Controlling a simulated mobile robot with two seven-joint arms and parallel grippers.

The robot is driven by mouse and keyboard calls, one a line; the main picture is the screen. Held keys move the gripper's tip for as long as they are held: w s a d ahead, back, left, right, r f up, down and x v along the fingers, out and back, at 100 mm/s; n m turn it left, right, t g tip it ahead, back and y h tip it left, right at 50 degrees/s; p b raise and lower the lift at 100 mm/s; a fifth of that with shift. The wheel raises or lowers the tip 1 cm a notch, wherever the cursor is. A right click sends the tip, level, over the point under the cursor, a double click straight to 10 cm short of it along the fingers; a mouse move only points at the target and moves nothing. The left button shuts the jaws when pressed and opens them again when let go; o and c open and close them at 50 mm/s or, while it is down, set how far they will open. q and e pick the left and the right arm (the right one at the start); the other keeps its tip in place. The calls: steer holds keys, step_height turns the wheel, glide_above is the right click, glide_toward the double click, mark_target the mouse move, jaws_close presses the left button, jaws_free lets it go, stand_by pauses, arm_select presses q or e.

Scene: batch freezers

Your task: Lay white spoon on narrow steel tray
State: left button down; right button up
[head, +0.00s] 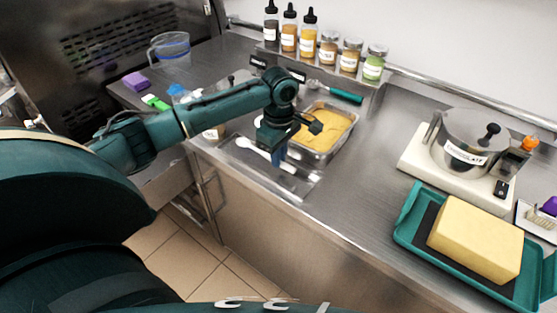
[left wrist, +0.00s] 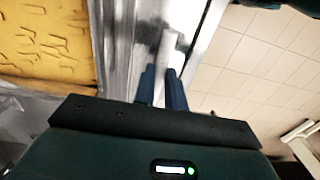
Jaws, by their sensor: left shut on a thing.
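The white spoon (head: 256,149) is between the fingers of my left gripper (head: 279,157), which is shut on it. The spoon's bowl points left in the head view and its other end shows just past the fingers. The narrow steel tray (head: 305,184) lies at the counter's front edge, below the spoon. I cannot tell whether the spoon touches the tray. In the left wrist view the white spoon (left wrist: 168,48) sticks out beyond my left gripper's fingertips (left wrist: 163,72), over shiny steel. My right gripper is not in view.
A steel pan of yellow ice cream (head: 335,134) stands just behind my left gripper. A green-handled tool (head: 345,94) lies behind it. Bottles and jars (head: 309,36) line the wall. A teal tray (head: 405,222) with a yellow block (head: 475,240) is at right. The middle counter is clear.

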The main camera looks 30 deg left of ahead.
arm_select(q)
steer(key=shift+f, duration=1.2)
steer(key=c, duration=1.5)
jaws_free()
steer(key=shift+f, duration=0.1)
steer(key=shift+o, duration=0.2)
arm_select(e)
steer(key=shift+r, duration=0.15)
arm_select(q)
step_height(320, 180, up, 12)
steer(key=shift+b, duration=0.4)
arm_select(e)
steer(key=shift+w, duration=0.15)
